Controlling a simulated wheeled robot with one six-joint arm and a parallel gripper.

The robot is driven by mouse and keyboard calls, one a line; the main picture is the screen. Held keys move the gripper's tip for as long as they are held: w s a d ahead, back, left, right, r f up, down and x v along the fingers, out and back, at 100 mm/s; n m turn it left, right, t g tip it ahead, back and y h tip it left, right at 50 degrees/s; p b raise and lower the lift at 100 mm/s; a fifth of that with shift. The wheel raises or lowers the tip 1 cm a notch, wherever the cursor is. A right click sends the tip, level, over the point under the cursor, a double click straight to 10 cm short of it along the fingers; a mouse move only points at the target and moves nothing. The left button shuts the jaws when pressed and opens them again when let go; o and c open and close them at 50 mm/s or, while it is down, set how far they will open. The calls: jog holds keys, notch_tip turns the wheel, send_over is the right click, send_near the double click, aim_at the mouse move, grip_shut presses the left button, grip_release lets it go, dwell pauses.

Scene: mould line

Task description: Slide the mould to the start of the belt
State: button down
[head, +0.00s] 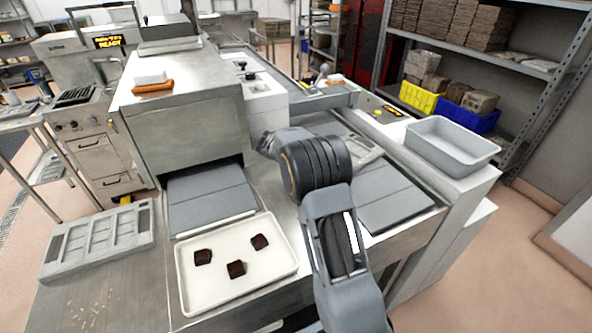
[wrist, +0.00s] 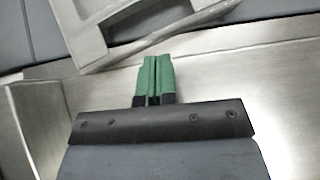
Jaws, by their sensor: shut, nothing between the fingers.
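A light grey mould with rectangular cavities (head: 368,150) lies at the right-hand belt (head: 395,195), partly hidden by my arm in the head view. In the wrist view the pale mould frame (wrist: 92,32) is at the top left, angled to the steel edge, with dark belt beside it. My gripper (wrist: 152,62) has its green fingers together and empty, close to the near edge of the mould. I cannot tell whether they touch it. The head view does not show the fingers. A similar grey mould (head: 100,241) lies on the steel table at the left.
A white tray with 3 dark chocolates (head: 237,290) sits at the front of the left belt (head: 210,197). A grey bin (head: 450,146) stands on the ledge at the right. A steel machine housing (head: 185,125) rises left of my arm.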

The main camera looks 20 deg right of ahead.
jog(key=a, duration=0.1)
jog(key=a+r, duration=0.1)
jog(key=a, duration=0.2)
jog(key=shift+w+r+b, duration=0.2)
jog(key=shift+r+b, duration=0.1)
jog(key=b+v, duration=0.1)
jog(key=v, duration=0.7)
jog(key=shift+s+r, duration=0.15)
jog(key=shift+s, duration=0.05)
jog(key=c, duration=1.9)
grip_release()
jog(key=shift+d, duration=0.15)
